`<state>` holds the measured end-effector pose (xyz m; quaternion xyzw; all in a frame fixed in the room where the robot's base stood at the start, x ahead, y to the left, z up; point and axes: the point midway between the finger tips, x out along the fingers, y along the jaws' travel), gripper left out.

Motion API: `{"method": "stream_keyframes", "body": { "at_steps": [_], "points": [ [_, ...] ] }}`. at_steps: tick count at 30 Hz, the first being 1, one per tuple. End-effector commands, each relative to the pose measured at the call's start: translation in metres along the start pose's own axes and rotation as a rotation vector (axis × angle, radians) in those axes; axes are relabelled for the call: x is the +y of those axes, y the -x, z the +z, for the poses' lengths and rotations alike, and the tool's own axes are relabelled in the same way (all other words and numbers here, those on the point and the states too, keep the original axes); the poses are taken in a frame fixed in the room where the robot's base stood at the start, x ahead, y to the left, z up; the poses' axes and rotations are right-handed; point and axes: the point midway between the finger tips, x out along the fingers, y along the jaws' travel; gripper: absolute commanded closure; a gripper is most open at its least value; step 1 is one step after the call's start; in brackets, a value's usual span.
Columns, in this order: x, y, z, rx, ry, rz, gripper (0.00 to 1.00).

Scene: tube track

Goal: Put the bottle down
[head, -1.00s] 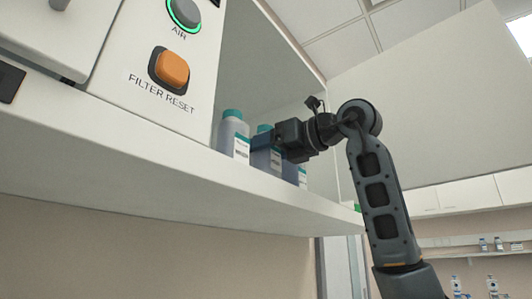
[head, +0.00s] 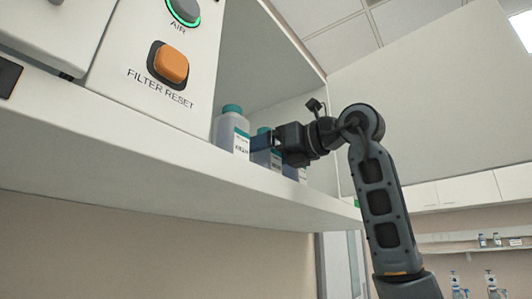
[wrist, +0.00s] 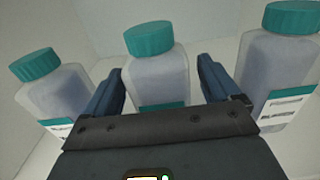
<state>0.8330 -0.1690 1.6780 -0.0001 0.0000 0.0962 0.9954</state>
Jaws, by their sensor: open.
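Three translucent bottles with teal caps stand in a row on the white shelf (head: 150,155). The middle bottle (wrist: 160,80) is upright between the fingers of my gripper (wrist: 163,88). The fingers are spread, with a gap visible on each side of this bottle. In the head view, my gripper (head: 262,145) reaches in from the right and partly hides the middle bottle (head: 262,159). The bottle's base seems to rest on the shelf, but the wrist view hides it behind the gripper body.
The left bottle (head: 231,130) and the right bottle (wrist: 278,65) stand close beside the fingers. A white panel with an orange FILTER RESET button (head: 170,64) is left of the bottles. The shelf's front edge runs below. Open air lies to the right.

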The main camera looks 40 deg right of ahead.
Motion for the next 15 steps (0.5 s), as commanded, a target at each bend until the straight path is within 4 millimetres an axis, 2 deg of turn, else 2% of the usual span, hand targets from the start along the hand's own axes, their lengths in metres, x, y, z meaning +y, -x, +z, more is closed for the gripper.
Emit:
{"method": "stream_keyframes", "body": {
  "at_steps": [6,11,15],
  "points": [
    [0.000,0.000,0.006,-0.001,0.000,0.000,0.10],
    [-0.001,0.025,0.002,-0.003,0.004,-0.003,0.10],
    [-0.001,0.055,0.001,-0.003,0.004,-0.004,0.10]
  ]
}}
